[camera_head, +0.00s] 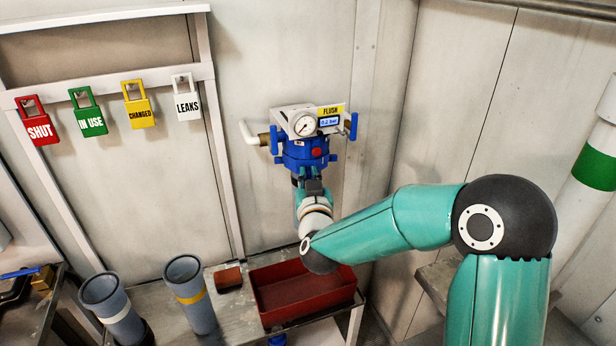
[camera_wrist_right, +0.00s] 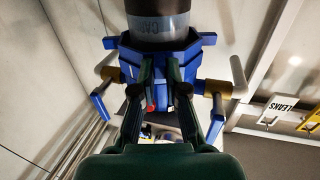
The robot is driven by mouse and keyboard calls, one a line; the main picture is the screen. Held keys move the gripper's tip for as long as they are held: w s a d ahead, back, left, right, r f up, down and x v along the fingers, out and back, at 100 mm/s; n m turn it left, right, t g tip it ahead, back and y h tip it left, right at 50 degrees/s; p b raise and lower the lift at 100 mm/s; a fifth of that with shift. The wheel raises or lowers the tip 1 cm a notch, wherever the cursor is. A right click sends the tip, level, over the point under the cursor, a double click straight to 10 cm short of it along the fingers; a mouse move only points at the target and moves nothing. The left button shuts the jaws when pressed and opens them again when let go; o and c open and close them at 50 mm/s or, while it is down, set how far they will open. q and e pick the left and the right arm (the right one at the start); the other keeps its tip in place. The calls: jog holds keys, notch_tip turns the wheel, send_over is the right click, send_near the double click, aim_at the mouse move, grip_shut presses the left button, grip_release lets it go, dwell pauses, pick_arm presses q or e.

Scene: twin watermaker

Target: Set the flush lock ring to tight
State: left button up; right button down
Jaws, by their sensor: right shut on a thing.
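The flush unit has a yellow FLUSH label (camera_head: 331,111), a round gauge (camera_head: 303,123) and a small lit display that seems to read 0.2 bar. Under it is the blue lock ring (camera_head: 294,158), with lugs around its edge. It also shows in the right wrist view (camera_wrist_right: 128,62), beside a dark and grey cylinder (camera_wrist_right: 160,22) with partly hidden lettering. My right gripper (camera_head: 312,182) reaches the ring from the front and below. In the wrist view its two fingers (camera_wrist_right: 160,65) are shut on the ring's near side. The exact grip is partly hidden. My left gripper is out of view.
A red tray (camera_head: 275,313) and two grey cylinders (camera_head: 192,294) are on the bench below. Blue-handled valves (camera_head: 353,126) flank the unit. Coloured padlock tags (camera_head: 89,117) hang on the left wall. My right arm fills the lower right.

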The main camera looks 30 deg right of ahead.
aim_at(292, 165)
jog(key=w+a+b, duration=0.1)
jog(key=a+b, duration=0.1)
jog(key=shift+w+a+r+b, duration=0.1)
jog(key=shift+w+a+b, duration=0.2)
jog(key=shift+w+a, duration=0.05)
jog(key=shift+w+a+r, duration=0.15)
jog(key=shift+a, duration=0.05)
jog(key=shift+d, duration=0.1)
jog(key=c, duration=1.5)
grip_release()
jog(key=o, duration=0.3)
jog(key=shift+w, duration=0.1)
